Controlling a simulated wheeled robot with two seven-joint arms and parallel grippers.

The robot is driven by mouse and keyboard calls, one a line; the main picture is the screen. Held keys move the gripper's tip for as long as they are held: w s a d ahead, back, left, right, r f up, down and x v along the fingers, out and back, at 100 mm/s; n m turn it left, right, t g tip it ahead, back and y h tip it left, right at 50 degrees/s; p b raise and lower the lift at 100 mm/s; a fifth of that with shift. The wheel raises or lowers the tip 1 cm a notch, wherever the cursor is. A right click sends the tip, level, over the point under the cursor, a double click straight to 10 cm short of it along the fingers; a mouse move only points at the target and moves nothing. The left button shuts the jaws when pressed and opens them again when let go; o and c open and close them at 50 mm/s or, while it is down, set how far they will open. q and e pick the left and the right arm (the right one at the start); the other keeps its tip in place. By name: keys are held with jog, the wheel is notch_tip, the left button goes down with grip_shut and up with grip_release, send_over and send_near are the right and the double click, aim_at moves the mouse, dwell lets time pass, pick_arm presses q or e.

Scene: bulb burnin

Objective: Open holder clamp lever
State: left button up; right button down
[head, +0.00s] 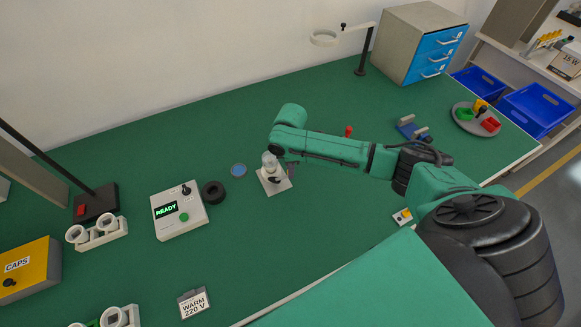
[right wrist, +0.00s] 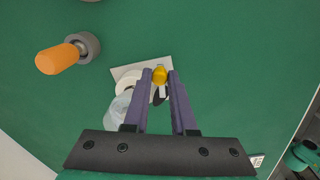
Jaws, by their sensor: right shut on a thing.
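The holder (head: 274,184) is a white square plate on the green bench, with a clear bulb (head: 269,161) upright on it. The holder (right wrist: 163,62) also shows in the right wrist view, partly covered by my fingers, with the clear bulb (right wrist: 118,108) left of them. My right gripper (head: 290,170) is at the right side of the holder. In the right wrist view its purple fingers (right wrist: 160,76) are shut on the yellow tip of the clamp lever (right wrist: 160,73). The lever's angle is hard to tell. My left gripper is not in view.
A tester box reading READY (head: 180,211), a black ring (head: 213,192) and a blue disc (head: 238,170) lie left of the holder. A blue stand (head: 411,130) and a round tray (head: 461,119) are at the right. The bench in front of the holder is clear.

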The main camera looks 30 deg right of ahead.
jog(key=shift+w+r+n, duration=0.1)
jog(key=shift+w+n, duration=0.3)
jog(key=shift+n, duration=0.5)
jog(key=c, duration=0.7)
grip_release()
jog(key=r, duration=0.4)
jog(key=r+b, duration=0.1)
jog(key=r, duration=0.9)
jog(key=shift+s+r, duration=0.25)
jog(key=shift+s, duration=0.15)
